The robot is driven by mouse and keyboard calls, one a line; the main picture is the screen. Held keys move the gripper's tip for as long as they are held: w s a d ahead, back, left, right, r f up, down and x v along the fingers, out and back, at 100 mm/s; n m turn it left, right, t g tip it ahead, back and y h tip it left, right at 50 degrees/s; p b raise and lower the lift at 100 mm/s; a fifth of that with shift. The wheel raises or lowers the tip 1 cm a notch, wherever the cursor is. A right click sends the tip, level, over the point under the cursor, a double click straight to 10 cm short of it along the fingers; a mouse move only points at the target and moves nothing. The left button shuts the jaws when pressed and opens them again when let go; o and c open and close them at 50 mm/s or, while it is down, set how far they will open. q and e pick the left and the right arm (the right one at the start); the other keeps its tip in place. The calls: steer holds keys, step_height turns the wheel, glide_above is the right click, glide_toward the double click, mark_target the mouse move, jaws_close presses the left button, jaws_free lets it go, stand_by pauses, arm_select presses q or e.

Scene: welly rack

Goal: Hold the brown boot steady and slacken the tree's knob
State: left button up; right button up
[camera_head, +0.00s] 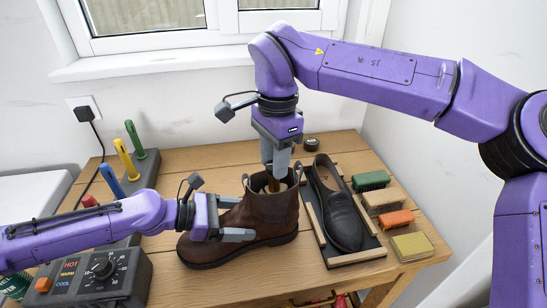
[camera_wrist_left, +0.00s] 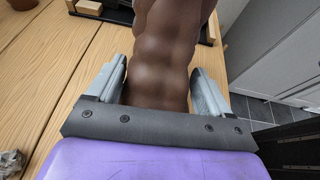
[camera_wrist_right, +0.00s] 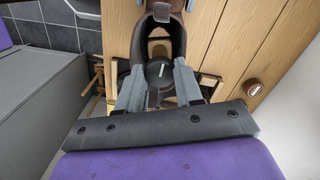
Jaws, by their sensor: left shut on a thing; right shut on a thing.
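The brown boot (camera_head: 255,220) stands upright on the wooden table, its toe to the left. My left gripper (camera_head: 236,218) is shut on the boot's foot from the left; in the left wrist view its fingers lie on either side of the brown leather (camera_wrist_left: 160,75). The wooden boot tree (camera_wrist_right: 158,46) sits inside the boot's shaft. Its dark round knob (camera_wrist_right: 160,71) with a white mark shows in the right wrist view. My right gripper (camera_head: 273,170) points down into the boot opening and is shut on the knob. In the head view the fingers hide the knob.
A black shoe (camera_head: 338,208) lies in a wood-edged tray right of the boot. Several brushes and blocks (camera_head: 382,200) line the table's right side. A control box with a dial (camera_head: 125,280) and a stand of coloured handles (camera_head: 143,165) are at left. A small dark tin (camera_head: 311,145) is behind.

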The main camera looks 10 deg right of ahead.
mark_target(271, 164)
stand_by(0.4)
steer(key=o, duration=1.1)
steer(key=shift+c, duration=0.2)
step_height(271, 164, up, 12)
steer(key=shift+w+d, duration=0.15)
steer(key=shift+d, duration=0.1)
steer(key=f+m, duration=0.8)
steer(key=m, duration=0.1)
steer(key=a+f+m, duration=0.1)
steer(key=f+m, duration=0.3)
steer(key=shift+s+m, duration=0.25)
steer(key=shift+m, duration=0.05)
